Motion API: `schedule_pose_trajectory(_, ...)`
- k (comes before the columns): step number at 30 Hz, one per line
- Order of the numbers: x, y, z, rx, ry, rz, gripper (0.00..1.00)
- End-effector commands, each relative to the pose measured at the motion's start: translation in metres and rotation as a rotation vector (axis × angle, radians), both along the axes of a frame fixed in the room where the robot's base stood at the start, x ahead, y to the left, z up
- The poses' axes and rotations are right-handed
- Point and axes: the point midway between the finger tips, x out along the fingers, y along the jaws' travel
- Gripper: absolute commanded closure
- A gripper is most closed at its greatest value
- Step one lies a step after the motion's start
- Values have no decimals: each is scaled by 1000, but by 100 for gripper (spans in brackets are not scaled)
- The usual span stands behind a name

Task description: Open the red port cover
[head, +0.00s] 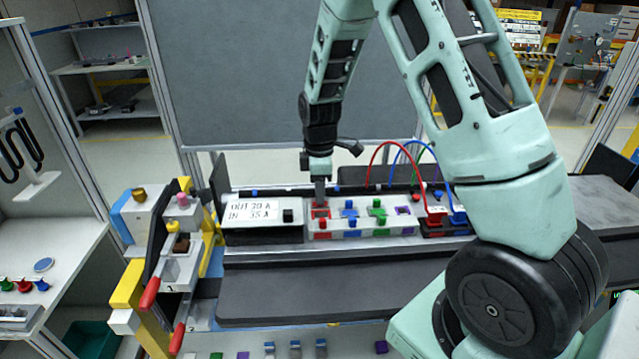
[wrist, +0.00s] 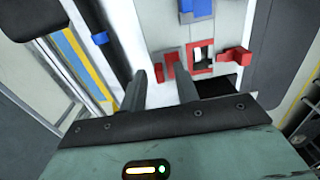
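The red port (head: 320,213) is a red square frame at the left of the row of coloured ports on the white module. In the wrist view the red frame (wrist: 191,66) surrounds a dark and white opening. A red block (wrist: 236,57) sticks out at its right, and another red piece (wrist: 168,66) lies at its left. I cannot tell which red part is the cover.
Blue (head: 349,210), green (head: 377,207) and purple (head: 403,211) ports sit to the right. Red (head: 436,215) and blue (head: 458,214) plugs with looped cables stand farther right. A display box (head: 262,232) stands close at the left. The dark strip (head: 340,294) in front is clear.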

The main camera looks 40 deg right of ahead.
Motion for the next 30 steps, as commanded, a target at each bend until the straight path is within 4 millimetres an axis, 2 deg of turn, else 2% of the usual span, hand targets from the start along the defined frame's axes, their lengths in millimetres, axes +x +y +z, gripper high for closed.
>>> schedule_pose_trajectory(5,1,0,13,-1,-4,0,69)
schedule_pose_trajectory(8,1,0,31,-1,-7,1,69)
schedule_pose_trajectory(21,1,0,132,0,-6,0,69)
schedule_pose_trajectory(25,1,0,154,-1,-4,0,69)
schedule_pose_trajectory(30,0,0,170,-1,-2,0,69)
